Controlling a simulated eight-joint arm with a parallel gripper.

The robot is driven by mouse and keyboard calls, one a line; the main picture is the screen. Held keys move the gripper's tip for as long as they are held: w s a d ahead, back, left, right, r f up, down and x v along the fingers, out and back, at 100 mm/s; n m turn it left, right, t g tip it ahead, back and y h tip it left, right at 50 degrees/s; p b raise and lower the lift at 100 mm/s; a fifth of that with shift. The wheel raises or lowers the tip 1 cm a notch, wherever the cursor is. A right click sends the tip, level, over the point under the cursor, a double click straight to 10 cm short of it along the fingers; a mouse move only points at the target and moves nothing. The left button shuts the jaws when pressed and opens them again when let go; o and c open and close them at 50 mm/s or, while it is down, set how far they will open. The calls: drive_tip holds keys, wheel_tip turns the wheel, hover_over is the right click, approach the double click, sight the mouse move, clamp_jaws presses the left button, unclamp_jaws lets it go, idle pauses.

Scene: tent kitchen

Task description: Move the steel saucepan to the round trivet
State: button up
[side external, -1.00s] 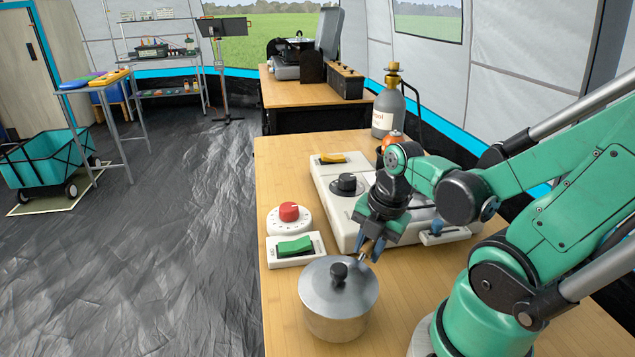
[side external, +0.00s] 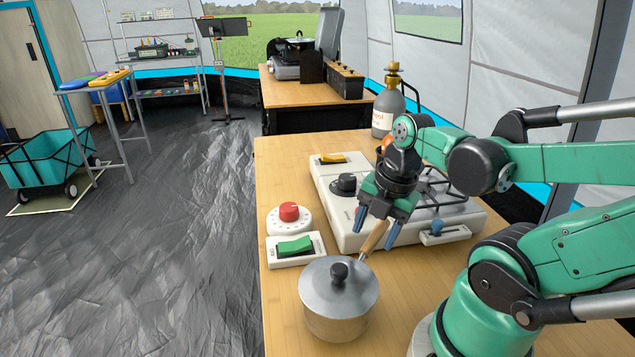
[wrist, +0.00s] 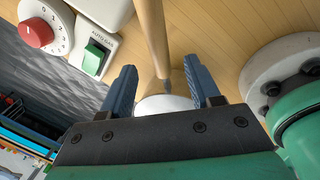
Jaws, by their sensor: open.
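The steel saucepan (side external: 338,300) stands upright with its lid on, on the wooden table near the front. Its wooden handle (side external: 374,237) points away toward the stove. My gripper (side external: 375,241) is open, with its blue fingers on either side of the handle in the side view. In the wrist view the handle (wrist: 152,38) runs between the open fingers (wrist: 163,68), and part of the pan (wrist: 165,103) shows behind the gripper's edge. Whether the fingers touch the handle cannot be told. I cannot make out the round trivet in either view.
A white gas stove (side external: 345,233) with black grates lies just beyond the handle. A green rocker switch (side external: 295,246) and a red-knob timer dial (side external: 289,218) sit left of it. A gas bottle (side external: 388,108) stands behind. Bare table (side external: 400,290) lies right of the pan.

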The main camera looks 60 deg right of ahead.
wheel_tip(320, 180, up, 8)
drive_tip(key=s, duration=0.2)
drive_tip(key=w+a+f+m+t, duration=0.3)
drive_tip(key=w+a+m+t, duration=0.2)
drive_tip(key=m, duration=1.3)
drive_tip(key=w+a, duration=0.3)
drive_tip(key=w, duration=0.2)
drive_tip(key=shift+w+f, duration=0.15)
drive_tip(key=shift+f, duration=0.05)
